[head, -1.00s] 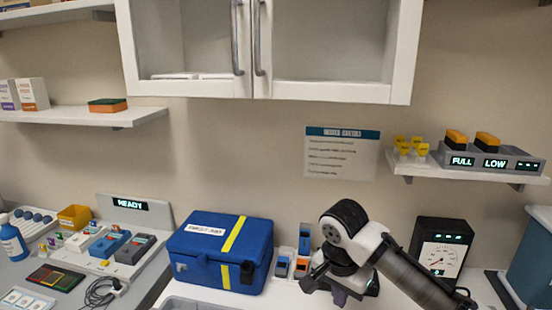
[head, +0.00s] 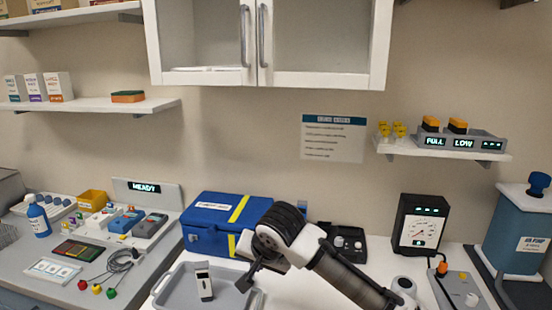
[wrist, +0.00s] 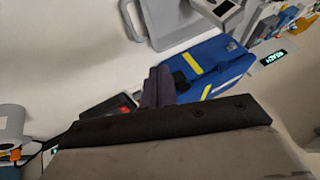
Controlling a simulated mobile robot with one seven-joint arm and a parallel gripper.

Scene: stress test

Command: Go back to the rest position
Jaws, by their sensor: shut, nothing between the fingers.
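My gripper (head: 246,282) is at the end of my arm, in front of the blue bag's right side and above the right part of the grey tray. Its dark fingers are together with nothing between them; they also show in the wrist view (wrist: 156,88). The blue bag (head: 208,212) with a yellow stripe stands closed on the counter, partly behind my arm. It also appears in the wrist view (wrist: 215,70). Whether the gripper touches the tray is hard to tell, but it looks apart.
The grey tray (head: 172,294) holds a black-and-white device (head: 204,282). A black gauge box (head: 419,224) and a blue container (head: 512,235) stand at the right. A grey dock with coloured devices (head: 150,226) and a cable (head: 122,262) lie at the left. A shelf and cabinet hang above.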

